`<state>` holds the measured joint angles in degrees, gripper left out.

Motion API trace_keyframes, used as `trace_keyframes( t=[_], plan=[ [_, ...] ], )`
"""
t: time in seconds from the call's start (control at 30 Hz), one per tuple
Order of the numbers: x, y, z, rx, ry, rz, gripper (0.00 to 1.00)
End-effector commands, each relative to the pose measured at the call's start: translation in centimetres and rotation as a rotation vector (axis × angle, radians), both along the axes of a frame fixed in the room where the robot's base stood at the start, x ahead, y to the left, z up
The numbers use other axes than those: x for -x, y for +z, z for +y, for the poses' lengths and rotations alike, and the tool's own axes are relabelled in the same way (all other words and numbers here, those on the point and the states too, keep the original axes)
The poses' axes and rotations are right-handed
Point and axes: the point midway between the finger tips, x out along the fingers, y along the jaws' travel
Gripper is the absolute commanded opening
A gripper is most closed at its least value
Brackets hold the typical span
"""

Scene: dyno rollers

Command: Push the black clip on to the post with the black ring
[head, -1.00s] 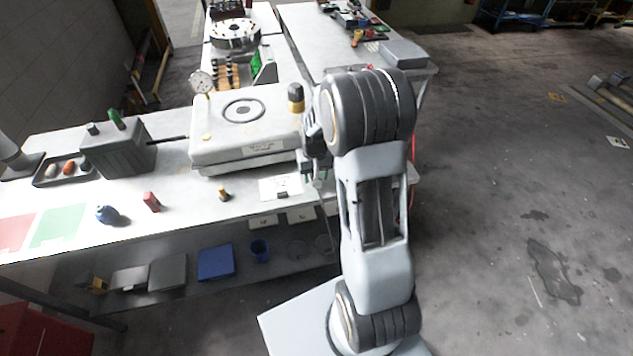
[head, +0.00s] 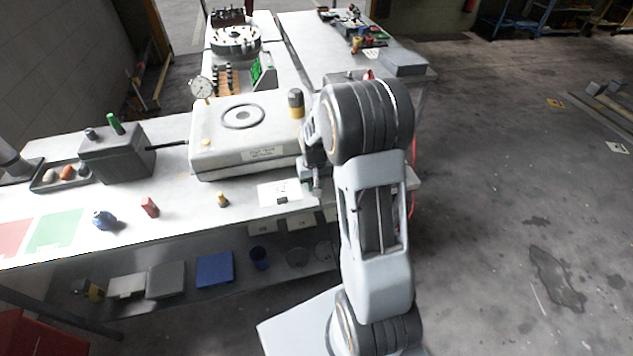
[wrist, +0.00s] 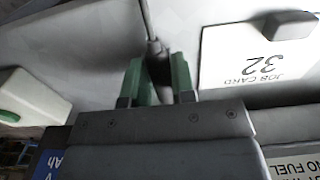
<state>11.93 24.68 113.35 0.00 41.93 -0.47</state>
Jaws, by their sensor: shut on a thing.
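My gripper (wrist: 157,78) has two green fingertips. They are shut on a dark, narrow piece (wrist: 158,62), which looks like the black clip. A thin grey cable or rod (wrist: 146,22) runs from it to the top of the wrist view. In the head view my gripper (head: 315,183) is at the bench's right end, beside the card, and mostly hidden by my arm. The held piece cannot be made out there. I cannot pick out a post with a black ring in either view.
A job card (wrist: 245,55) marked 32 lies right of my fingers, with a dark block (wrist: 287,25) on it. A white block with a green part (wrist: 30,103) is at left. A pale box (head: 245,140) stands on the bench (head: 180,200) behind the card (head: 275,194).

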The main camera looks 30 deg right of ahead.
Motion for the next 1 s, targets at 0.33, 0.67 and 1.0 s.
trace_keyframes(
  t=[0.33,0.67,1.0],
  plan=[
    [0.0,1.2,0.0,0.000,0.000,-0.001,0.00],
    [0.0,4.0,0.0,0.000,0.000,-0.001,0.00],
    [0.0,6.8,0.0,0.000,0.000,-0.002,0.00]
  ],
)
